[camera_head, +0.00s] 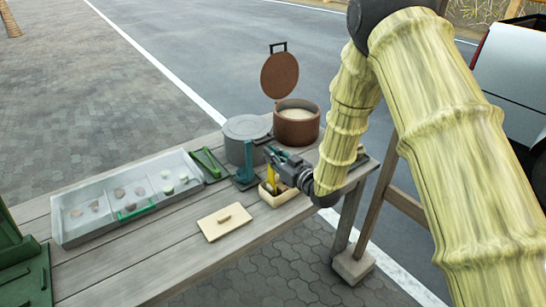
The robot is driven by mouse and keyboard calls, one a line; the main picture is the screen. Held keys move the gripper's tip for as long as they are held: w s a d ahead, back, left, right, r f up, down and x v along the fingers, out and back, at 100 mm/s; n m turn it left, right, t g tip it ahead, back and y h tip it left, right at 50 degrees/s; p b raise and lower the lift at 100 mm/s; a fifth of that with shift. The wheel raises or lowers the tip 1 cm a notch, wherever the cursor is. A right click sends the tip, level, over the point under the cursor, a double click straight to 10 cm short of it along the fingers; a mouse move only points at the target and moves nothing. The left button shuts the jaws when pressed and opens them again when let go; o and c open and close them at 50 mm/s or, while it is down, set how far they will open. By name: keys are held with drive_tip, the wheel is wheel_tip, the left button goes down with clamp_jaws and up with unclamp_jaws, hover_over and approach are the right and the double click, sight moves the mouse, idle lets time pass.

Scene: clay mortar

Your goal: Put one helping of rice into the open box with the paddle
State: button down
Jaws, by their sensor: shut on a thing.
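A brown round pot (296,129) stands at the back of the wooden table with its lid (279,75) raised. Pale rice (296,113) shows inside it. A small open wooden box (287,197) stands in front, near the table's right end. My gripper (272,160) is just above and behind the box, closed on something. A yellow, narrow piece, seemingly the paddle (270,178), points down from it towards the box. Whether it touches the box, and whether it carries rice, I cannot tell. The inside of the box is mostly hidden.
A grey lidded pot (246,141) stands left of the brown pot. A teal stand (244,177) is close left of my gripper. A wooden lid (224,222) lies in front. A divided tray (72,238) with food pieces and green tongs (135,211) is at left.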

drive_tip(key=shift+r+p, duration=2.05)
drive_tip(key=shift+r, duration=2.4)
drive_tip(key=shift+s+d+r+p, duration=0.1)
drive_tip(key=shift+r+p, duration=0.1)
drive_tip(key=shift+p, duration=0.6)
drive_tip(key=p, duration=0.2)
drive_tip(key=shift+s+p, duration=0.1)
drive_tip(key=shift+p, duration=0.25)
drive_tip(key=shift+f+p, duration=0.2)
drive_tip(key=shift+p, duration=0.1)
drive_tip(key=shift+f+b, duration=0.9)
drive_tip(key=shift+f, duration=1.15)
drive_tip(key=shift+f+b, duration=1.8)
drive_tip(key=shift+f, duration=0.75)
drive_tip(key=shift+f+b, duration=0.5)
drive_tip(key=shift+f, duration=0.1)
